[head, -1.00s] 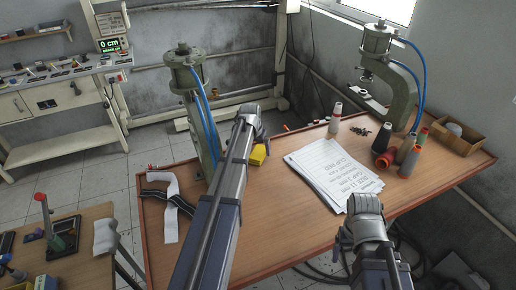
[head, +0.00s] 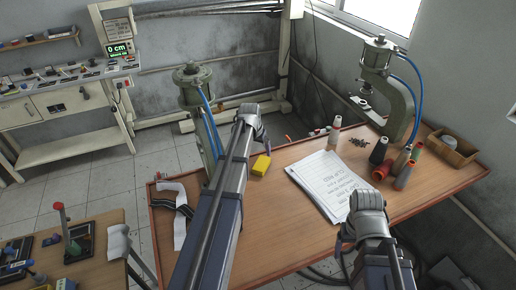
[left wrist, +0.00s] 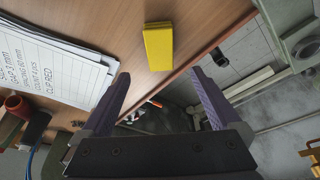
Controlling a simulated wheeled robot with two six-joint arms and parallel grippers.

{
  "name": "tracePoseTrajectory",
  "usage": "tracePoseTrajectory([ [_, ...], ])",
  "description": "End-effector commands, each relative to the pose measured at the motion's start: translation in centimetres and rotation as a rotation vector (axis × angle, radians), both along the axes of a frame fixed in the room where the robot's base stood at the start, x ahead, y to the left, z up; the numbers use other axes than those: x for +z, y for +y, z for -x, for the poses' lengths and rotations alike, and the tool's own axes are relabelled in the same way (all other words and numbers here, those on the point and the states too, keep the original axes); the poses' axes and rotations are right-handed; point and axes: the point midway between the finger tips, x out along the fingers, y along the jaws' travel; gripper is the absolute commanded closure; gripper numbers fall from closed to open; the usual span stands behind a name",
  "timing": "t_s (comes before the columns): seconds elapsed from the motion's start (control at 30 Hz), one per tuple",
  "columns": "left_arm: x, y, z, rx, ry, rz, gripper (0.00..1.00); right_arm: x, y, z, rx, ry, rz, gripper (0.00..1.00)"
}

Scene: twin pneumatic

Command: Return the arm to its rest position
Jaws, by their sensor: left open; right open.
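My left arm reaches across the wooden table from the left in the head view. Its gripper (left wrist: 155,95) is open and empty in the left wrist view, with its two dark purple fingers spread. A yellow block (left wrist: 158,46) lies on the table beyond the fingertips, apart from them; it also shows in the head view (head: 261,165). My right arm's wrist (head: 368,205) is at the table's front right in the head view. The fingers of my right gripper are hidden there.
Two green pneumatic presses (head: 193,82) (head: 378,60) stand at the table's back. White and black straps (head: 172,215) lie at the left edge of the table (head: 275,225).

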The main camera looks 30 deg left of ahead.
Motion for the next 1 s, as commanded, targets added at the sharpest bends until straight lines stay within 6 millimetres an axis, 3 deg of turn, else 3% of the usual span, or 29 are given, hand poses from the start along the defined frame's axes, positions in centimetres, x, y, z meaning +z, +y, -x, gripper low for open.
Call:
tracePoseTrajectory([
  [0.37, -1.3, 0.0, -0.4, 0.0, 0.0, 0.0, 0.02, -1.3, 0.0, 0.0, 0.0, 0.0, 0.0, 0.21],
  [1.0, -9.0, 0.2, -2.7, -0.001, 0.0, 0.0, 0.02, -9.0, 0.0, 0.0, -0.002, 0.0, 0.0, 0.21],
])
